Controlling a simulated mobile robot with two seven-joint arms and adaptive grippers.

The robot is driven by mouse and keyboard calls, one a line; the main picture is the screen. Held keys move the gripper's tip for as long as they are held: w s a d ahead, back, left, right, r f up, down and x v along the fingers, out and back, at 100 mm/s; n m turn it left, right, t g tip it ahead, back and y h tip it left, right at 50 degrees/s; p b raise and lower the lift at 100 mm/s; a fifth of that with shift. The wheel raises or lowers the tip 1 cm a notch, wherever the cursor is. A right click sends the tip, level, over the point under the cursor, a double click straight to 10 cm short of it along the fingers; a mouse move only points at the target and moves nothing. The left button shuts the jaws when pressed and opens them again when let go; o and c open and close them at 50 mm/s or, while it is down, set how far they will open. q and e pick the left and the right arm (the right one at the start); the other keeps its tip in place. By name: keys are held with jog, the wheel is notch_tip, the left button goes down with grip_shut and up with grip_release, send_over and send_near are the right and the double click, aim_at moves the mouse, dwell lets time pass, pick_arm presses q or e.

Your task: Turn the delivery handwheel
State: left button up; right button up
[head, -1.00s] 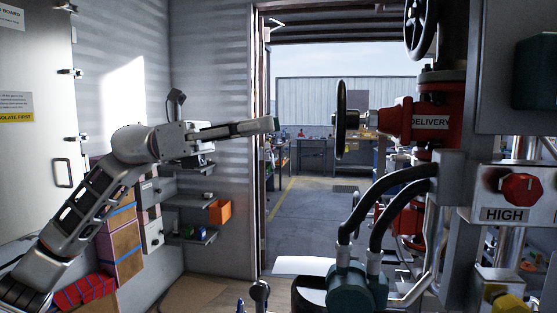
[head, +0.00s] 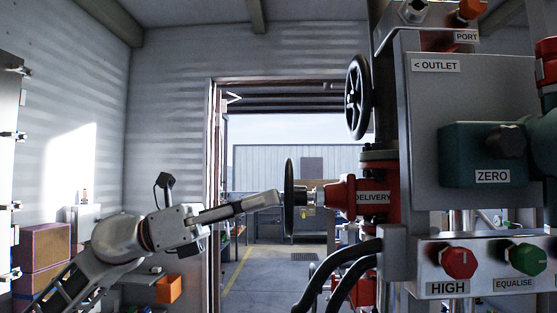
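The delivery handwheel (head: 289,197) is a dark wheel seen nearly edge-on in the head view. It sits on the left end of a short stem from the red valve body labelled DELIVERY (head: 373,198). My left gripper (head: 272,198) reaches in from the left, and its fingertips are at the wheel's left face, about hub height. Whether they touch the wheel cannot be told. The fingers show side-on as one bar, so their opening is hidden. My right gripper is not in view.
Another black handwheel (head: 358,97) stands above the delivery valve. On the right are a grey panel (head: 425,130), a red HIGH knob (head: 459,263) and a green EQUALISE knob (head: 527,259). Dark hoses (head: 335,275) curve below. An open doorway lies behind the wheel.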

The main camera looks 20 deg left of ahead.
aim_at(285, 194)
pick_arm(q)
jog(key=d+p, duration=0.1)
jog(key=d+r+n+p, duration=0.1)
jog(key=d+p, duration=0.1)
jog(key=shift+w+d+r, duration=0.1)
jog(key=shift+w+r, duration=0.05)
jog(key=shift+w, duration=0.05)
jog(key=shift+d, duration=0.2)
jog(key=shift+w, duration=0.15)
jog(key=c, duration=0.8)
jog(key=shift+w+a, duration=0.1)
grip_shut()
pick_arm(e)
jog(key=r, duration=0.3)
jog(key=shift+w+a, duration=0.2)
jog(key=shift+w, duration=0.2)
